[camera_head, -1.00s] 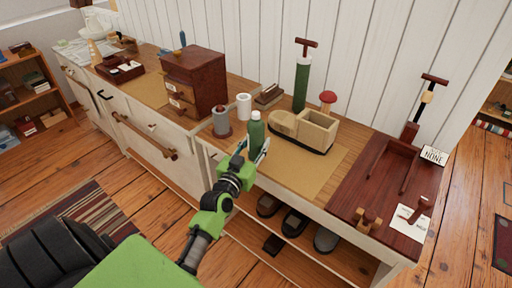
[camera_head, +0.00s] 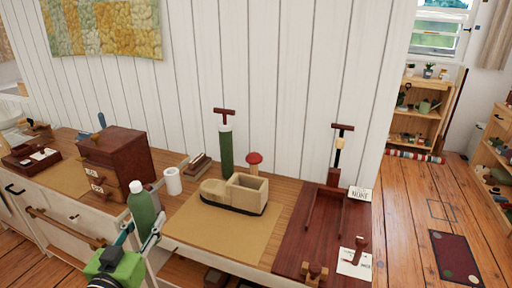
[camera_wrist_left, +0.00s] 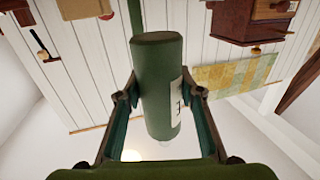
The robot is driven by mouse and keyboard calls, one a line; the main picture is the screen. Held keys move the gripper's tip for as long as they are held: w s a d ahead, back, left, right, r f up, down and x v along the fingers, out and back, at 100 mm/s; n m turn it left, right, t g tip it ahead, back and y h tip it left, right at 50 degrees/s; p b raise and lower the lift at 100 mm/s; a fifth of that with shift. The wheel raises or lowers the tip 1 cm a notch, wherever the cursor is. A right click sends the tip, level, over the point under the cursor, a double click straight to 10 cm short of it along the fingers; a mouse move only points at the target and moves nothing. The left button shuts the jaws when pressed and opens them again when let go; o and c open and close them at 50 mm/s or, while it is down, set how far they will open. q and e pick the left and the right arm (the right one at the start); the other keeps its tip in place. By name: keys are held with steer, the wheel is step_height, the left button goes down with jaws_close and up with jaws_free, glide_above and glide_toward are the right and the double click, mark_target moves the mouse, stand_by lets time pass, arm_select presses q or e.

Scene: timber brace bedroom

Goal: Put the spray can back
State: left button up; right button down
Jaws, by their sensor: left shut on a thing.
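The spray can (camera_head: 144,212) is a green cylinder with a white cap and a pale label. My left gripper (camera_head: 141,236) is shut on it and holds it upright at the front edge of the bench, left of the tan mat. In the left wrist view the can (camera_wrist_left: 157,80) appears upside down, cap end low, between the two fingers of the left gripper (camera_wrist_left: 158,112). The can's lower end is partly hidden by the gripper in the head view. My right gripper is not in view.
A boat-shaped wooden box (camera_head: 236,194) stands on the tan mat (camera_head: 217,226). A white cup (camera_head: 173,182) and a dark drawer chest (camera_head: 113,166) stand left of it. A green pump (camera_head: 226,150) and red-topped knob (camera_head: 254,163) stand behind. A dark red tray (camera_head: 296,229) lies right.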

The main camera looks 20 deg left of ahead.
arm_select(q)
steer(key=s+d+f+m+h, duration=0.1)
steer(key=s+d, duration=0.4)
steer(key=d, duration=0.5)
steer(key=s+d+f+m+h, duration=0.1)
steer(key=s+d+f+h, duration=0.1)
steer(key=d, duration=0.9)
steer(key=s+f, duration=0.1)
steer(key=s, duration=0.1)
steer(key=shift+s+f, duration=0.15)
steer(key=shift+s, duration=0.2)
steer(key=shift+d, duration=0.1)
